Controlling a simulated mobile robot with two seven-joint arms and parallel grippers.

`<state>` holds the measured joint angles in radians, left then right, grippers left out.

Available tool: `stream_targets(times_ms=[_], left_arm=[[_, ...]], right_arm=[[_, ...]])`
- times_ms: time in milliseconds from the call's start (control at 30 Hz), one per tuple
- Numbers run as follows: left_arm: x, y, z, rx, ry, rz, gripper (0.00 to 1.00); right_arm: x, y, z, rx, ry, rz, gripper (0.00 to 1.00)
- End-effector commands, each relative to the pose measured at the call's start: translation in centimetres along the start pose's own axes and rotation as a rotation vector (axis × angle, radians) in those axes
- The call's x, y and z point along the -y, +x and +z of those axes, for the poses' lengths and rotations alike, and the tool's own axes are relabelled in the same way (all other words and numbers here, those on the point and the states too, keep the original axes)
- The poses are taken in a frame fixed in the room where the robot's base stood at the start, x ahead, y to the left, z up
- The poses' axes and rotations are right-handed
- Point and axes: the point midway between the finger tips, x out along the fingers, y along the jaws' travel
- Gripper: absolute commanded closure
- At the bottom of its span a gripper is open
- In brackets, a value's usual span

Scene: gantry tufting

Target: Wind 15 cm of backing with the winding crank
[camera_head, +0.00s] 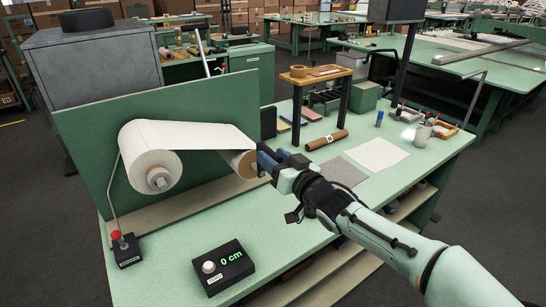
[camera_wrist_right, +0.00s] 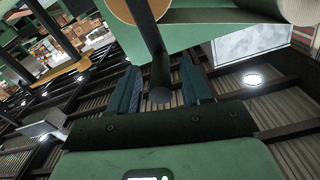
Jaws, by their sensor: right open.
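The supply roll of white backing (camera_head: 152,160) sits on a spindle at the left of the green back panel. Its white web runs right to a smaller brown-cored take-up roll (camera_head: 238,160), partly behind my right gripper (camera_head: 268,159). In the right wrist view, the winding crank's dark arm (camera_wrist_right: 148,32) comes down from the brown core (camera_wrist_right: 128,10) to a dark round handle (camera_wrist_right: 161,95). The handle shows between the two blue fingers of my open right gripper (camera_wrist_right: 162,72), and I cannot tell whether they touch it. The counter box (camera_head: 222,268) reads 0 cm. My left gripper is out of view.
A box with a red knob (camera_head: 117,239) stands at the table's left end. A brown tube (camera_head: 327,140), a grey sheet (camera_head: 340,172) and a white sheet (camera_head: 376,154) lie right of the rolls. A small wooden stand (camera_head: 318,75) is behind. The front of the green table (camera_head: 180,283) has free room.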

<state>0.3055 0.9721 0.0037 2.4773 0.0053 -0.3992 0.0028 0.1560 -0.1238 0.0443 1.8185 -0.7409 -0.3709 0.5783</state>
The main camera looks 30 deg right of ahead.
Motion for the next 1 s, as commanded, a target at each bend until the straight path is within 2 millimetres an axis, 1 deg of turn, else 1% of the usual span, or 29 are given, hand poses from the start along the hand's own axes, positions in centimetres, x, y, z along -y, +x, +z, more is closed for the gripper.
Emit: stream_targets(times_ms=[133,367,400,467,500,533,567,833,1000], left_arm=[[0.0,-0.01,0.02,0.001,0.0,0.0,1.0],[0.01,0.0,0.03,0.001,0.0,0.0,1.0],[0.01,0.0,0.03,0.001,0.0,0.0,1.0],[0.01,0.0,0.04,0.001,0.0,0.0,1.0],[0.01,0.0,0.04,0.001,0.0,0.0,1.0],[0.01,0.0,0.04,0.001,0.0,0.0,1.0],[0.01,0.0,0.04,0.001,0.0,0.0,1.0],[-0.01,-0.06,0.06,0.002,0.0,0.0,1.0],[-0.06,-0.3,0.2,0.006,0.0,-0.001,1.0]], right_arm=[[0.02,0.77,0.02,0.0,0.001,0.0,0.52],[0.03,0.84,0.03,0.0,0.0,0.0,0.52],[0.02,0.84,0.03,0.0,0.0,0.0,0.55],[0.03,0.83,0.03,0.0,0.0,0.0,0.74],[0.03,0.83,0.02,0.0,0.0,0.0,0.87],[0.03,0.82,0.03,0.0,0.0,0.0,0.97],[0.03,0.82,0.02,0.0,0.0,0.0,1.0],[0.07,0.81,0.01,0.0,0.012,-0.001,1.0],[0.22,0.82,0.01,0.001,0.065,-0.001,1.0]])
